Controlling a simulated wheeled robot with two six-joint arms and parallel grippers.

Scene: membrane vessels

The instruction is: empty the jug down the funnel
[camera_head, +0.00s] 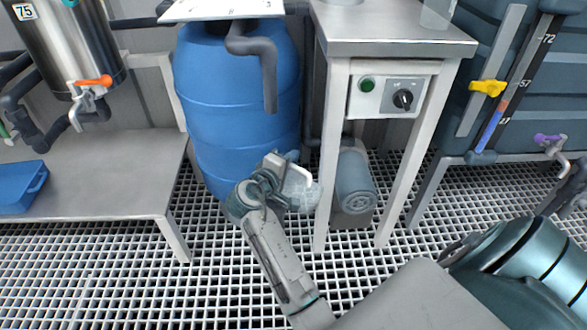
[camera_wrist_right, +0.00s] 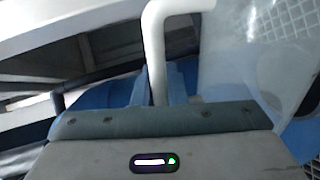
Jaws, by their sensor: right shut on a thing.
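The jug (camera_head: 301,193) is a small translucent vessel with a white handle. It hangs in front of the blue barrel, near the left leg of the steel stand, above the floor grating. My right gripper (camera_head: 272,182) is shut on the jug's handle. In the right wrist view the white handle (camera_wrist_right: 154,50) runs between the fingers, and the cloudy jug wall (camera_wrist_right: 235,65) is on the right. I cannot tell what is in the jug. I cannot make out a funnel in either view. My left gripper is not in view.
A blue barrel (camera_head: 236,115) with a dark bent pipe (camera_head: 268,62) stands behind the gripper. The steel stand (camera_head: 398,40) has a switch box. A low bench (camera_head: 100,180) with a blue tray (camera_head: 22,188) is on the left. A dark tank (camera_head: 500,110) is on the right.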

